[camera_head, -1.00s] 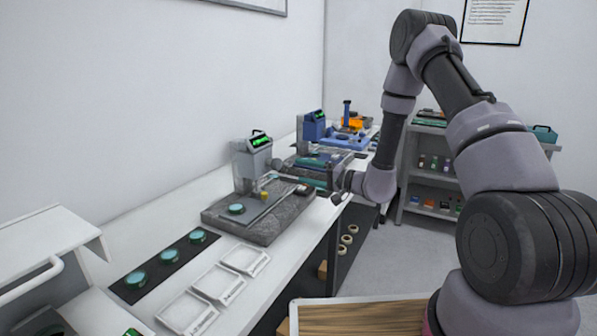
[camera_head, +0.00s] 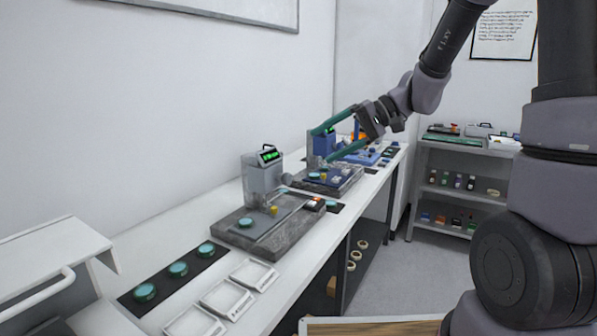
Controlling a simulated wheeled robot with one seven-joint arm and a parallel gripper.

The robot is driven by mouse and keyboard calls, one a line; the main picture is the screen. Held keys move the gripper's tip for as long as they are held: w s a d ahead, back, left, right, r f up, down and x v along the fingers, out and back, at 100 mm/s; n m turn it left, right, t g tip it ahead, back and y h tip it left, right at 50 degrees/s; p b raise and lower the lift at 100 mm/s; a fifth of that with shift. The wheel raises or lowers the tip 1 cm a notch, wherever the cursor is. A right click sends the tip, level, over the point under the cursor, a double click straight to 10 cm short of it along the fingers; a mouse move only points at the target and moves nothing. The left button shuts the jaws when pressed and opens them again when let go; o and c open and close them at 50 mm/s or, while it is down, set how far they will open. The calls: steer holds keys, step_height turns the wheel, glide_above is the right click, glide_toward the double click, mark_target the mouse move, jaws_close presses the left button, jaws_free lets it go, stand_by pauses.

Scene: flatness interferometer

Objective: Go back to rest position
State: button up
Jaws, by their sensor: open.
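My gripper (camera_head: 334,138) is at the end of my arm, raised above the far half of the white bench (camera_head: 190,226). Its two long teal fingers are spread wide apart and point left, with nothing seen between them. Below and nearer stands the flatness interferometer (camera_head: 263,180), a grey box with a green display on a granite slab (camera_head: 240,240). A teal-topped disc (camera_head: 246,222) sits on that slab. A second granite slab (camera_head: 335,183) with small items lies beneath the fingers, and the fingers partly cover the blue instrument behind them.
Several teal discs lie on a black strip (camera_head: 165,283) at the near bench. White labelled trays (camera_head: 254,274) sit beside it. A grey shelf unit (camera_head: 458,190) stands at the back right. The floor (camera_head: 425,265) between bench and shelf is clear.

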steer(key=s+d+r+m+t+h, duration=0.2)
steer(key=s+d+r+t+h, duration=0.1)
steer(key=d, duration=0.5)
steer(key=s+d+r+m+t+h, duration=0.3)
steer(key=s+d+r+h, duration=0.3)
steer(key=s+d, duration=0.3)
steer(key=shift+s+d+t+h, duration=0.35)
steer(key=shift+t+h, duration=0.15)
steer(key=shift+t, duration=0.1)
steer(key=shift+r, duration=0.1)
